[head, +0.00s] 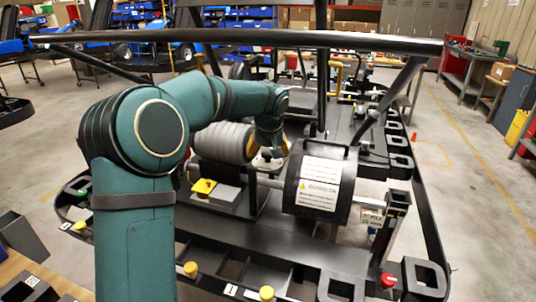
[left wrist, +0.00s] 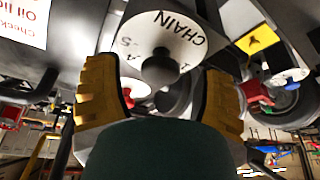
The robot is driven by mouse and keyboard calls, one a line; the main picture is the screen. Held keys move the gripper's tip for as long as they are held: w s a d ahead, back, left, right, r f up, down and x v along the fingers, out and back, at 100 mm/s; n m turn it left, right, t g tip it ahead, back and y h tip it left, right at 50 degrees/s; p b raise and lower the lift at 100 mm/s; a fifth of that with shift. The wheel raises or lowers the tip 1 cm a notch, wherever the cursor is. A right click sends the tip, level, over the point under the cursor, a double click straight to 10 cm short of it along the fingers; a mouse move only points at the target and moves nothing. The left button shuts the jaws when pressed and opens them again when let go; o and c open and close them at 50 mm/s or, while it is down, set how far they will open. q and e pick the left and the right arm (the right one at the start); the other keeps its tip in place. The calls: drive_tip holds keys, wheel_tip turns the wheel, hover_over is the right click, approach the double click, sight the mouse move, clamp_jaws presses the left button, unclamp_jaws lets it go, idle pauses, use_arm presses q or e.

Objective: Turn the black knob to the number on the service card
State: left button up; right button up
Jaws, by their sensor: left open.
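The black knob (left wrist: 160,68) sits at the centre of a white round dial (left wrist: 150,38) printed "CHAIN", with small number marks around it. In the head view the dial (head: 267,162) shows beside the grey ribbed motor, partly behind my left gripper (head: 269,143). In the left wrist view the yellow fingers of my left gripper (left wrist: 161,78) are open, one on each side of the knob, with a gap visible on both sides. A small white card (head: 371,217) hangs at the right of the black drum; its print is too small to read surely. My right gripper is out of view.
The black drum (head: 322,195) with a white warning label stands right of the dial. A yellow piece (head: 204,187) sits on a grey box to the left. A black frame bar (head: 240,36) crosses above my arm. Yellow-capped posts (head: 190,268) line the front.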

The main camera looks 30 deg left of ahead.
use_arm(q)
drive_tip(key=shift+o, duration=0.2)
drive_tip(key=shift+w+f, duration=0.1)
drive_tip(key=shift+f, duration=0.05)
clamp_jaws()
